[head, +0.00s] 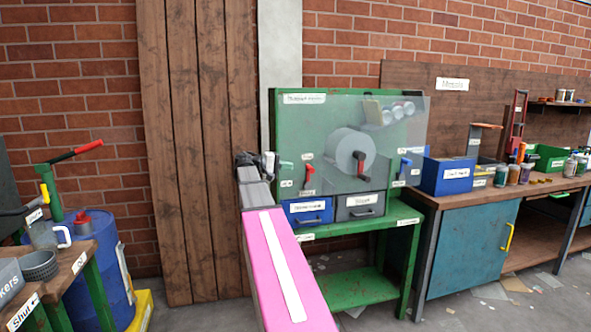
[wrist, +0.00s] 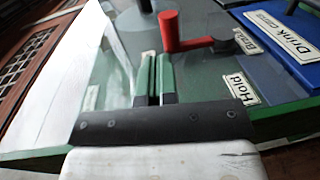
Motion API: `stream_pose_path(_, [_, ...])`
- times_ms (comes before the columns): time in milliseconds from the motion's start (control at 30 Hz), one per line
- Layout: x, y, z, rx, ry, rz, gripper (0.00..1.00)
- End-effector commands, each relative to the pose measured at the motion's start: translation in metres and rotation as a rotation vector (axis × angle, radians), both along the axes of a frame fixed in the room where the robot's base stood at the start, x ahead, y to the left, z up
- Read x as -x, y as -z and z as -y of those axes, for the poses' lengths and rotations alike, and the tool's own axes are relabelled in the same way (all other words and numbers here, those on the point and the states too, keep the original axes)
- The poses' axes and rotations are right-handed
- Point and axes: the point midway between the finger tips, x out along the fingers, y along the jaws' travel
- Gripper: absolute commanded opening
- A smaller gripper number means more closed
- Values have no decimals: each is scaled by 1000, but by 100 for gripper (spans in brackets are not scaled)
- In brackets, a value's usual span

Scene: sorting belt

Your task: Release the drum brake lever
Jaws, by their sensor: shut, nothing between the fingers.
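A Hold label (wrist: 240,88) is nearby. My gripper (wrist: 155,57) has its two green fingers close together, with nothing held. The fingers appear apart from the lever. In the head view my gripper (head: 284,168) is left of the lever.
A clear panel (head: 405,125) covers a pale drum (head: 340,150). A blue drawer (head: 308,217) and a grey drawer (head: 362,213) sit below. A workbench (head: 465,245) stands at right.

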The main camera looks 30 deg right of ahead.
Motion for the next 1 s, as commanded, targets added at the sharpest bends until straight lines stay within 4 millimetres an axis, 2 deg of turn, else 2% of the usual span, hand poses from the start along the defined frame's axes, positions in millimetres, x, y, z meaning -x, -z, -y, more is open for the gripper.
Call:
stream_pose_path(33, [-4, -2, -11, 0, -4, 0, 0])
stream_pose_path(200, [-12, -9, -39, 0, -3, 0, 0])
stream_pose_path(400, [-18, -13, -61, 0, -2, 0, 0])
stream_pose_path(600, [-19, -15, -67, 0, 0, 1, 0])
stream_pose_path(1000, [-19, -14, -67, 0, -1, 0, 0])
